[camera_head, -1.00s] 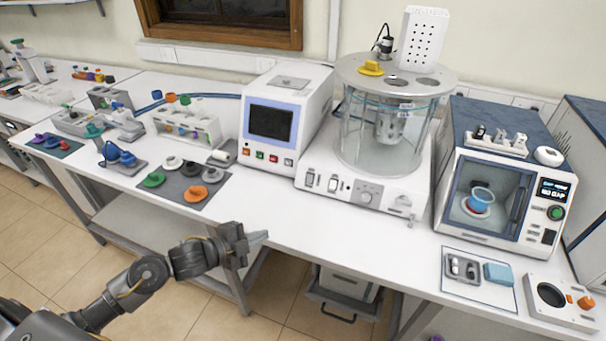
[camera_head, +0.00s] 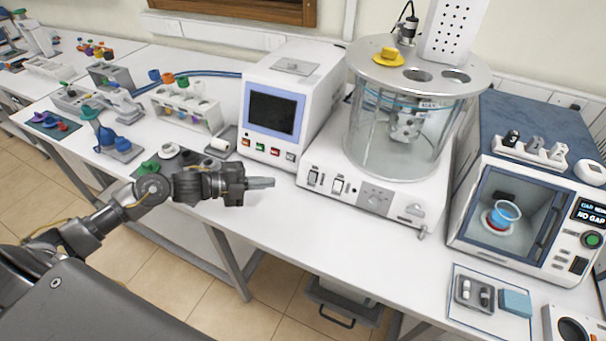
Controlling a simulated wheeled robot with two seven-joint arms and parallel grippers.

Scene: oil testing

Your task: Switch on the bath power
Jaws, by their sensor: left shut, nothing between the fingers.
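The bath is a clear glass cylinder (camera_head: 395,140) with a round metal lid (camera_head: 440,80), standing on a white base (camera_head: 365,195). The base's front panel has two rocker switches, a left one (camera_head: 313,177) and a right one (camera_head: 338,186), and a dial (camera_head: 376,197) to their right. My left gripper (camera_head: 268,183) is shut and empty. It is over the bench in front of the white screen unit, to the left of the switches and apart from them, its fingers pointing right. My right gripper is not in view.
A white unit with a dark screen (camera_head: 272,114) stands left of the bath. A blue-topped cabinet (camera_head: 535,130) with a blue cup (camera_head: 504,213) inside stands to the right. A tray (camera_head: 474,293) lies at the front right. The bench (camera_head: 330,235) before the bath is clear.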

